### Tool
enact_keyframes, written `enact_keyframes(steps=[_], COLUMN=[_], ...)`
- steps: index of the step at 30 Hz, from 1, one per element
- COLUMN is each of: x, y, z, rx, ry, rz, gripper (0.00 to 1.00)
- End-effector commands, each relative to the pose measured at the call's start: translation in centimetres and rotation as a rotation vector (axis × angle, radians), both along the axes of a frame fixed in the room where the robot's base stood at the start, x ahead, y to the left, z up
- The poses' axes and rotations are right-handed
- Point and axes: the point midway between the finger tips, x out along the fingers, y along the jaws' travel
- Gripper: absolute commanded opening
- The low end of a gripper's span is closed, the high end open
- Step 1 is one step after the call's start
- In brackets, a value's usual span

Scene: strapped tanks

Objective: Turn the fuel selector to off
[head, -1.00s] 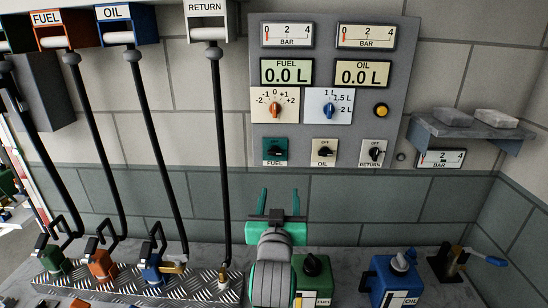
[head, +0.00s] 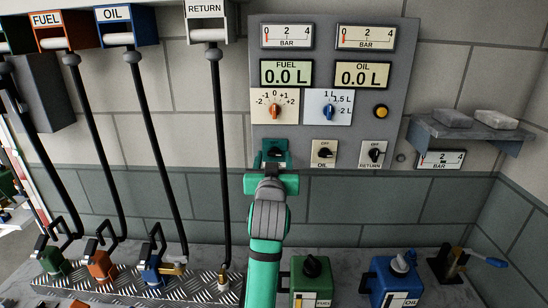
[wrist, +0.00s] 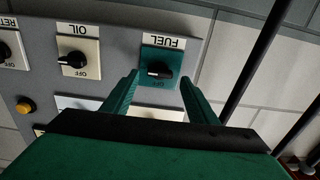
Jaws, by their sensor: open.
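The fuel selector is a black knob (wrist: 160,70) on a green plate (wrist: 184,54) labelled FUEL, upside down in the wrist view. Its pale pointer mark faces left there. In the head view the green plate (head: 275,146) is at the lower left of the grey panel, mostly covered by my gripper (head: 275,162). My green gripper also shows in the wrist view (wrist: 159,80), with its two fingers open and empty. The fingertips lie either side of the knob's lower part in that picture. I cannot tell whether they touch it. The plate's OFF mark is not readable.
The OIL selector (head: 324,152) and RETURN selector (head: 374,153) sit to the right on the same panel. Orange (head: 274,110) and blue (head: 329,111) dials and a yellow button (head: 381,111) are above. A stone shelf (head: 465,130) juts out at right. Black hoses hang at left.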

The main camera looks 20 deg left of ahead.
Motion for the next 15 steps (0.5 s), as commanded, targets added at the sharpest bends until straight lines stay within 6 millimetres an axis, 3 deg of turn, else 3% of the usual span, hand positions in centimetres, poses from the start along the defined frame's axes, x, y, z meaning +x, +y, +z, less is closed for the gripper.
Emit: enact_keyframes(steps=[6,15], x=[1.4,1.5], y=[0.4,0.4], z=[0.0,0.0], rx=[0.000,0.000], ry=[0.000,0.000], rz=[0.000,0.000], gripper=[0.53,0.51])
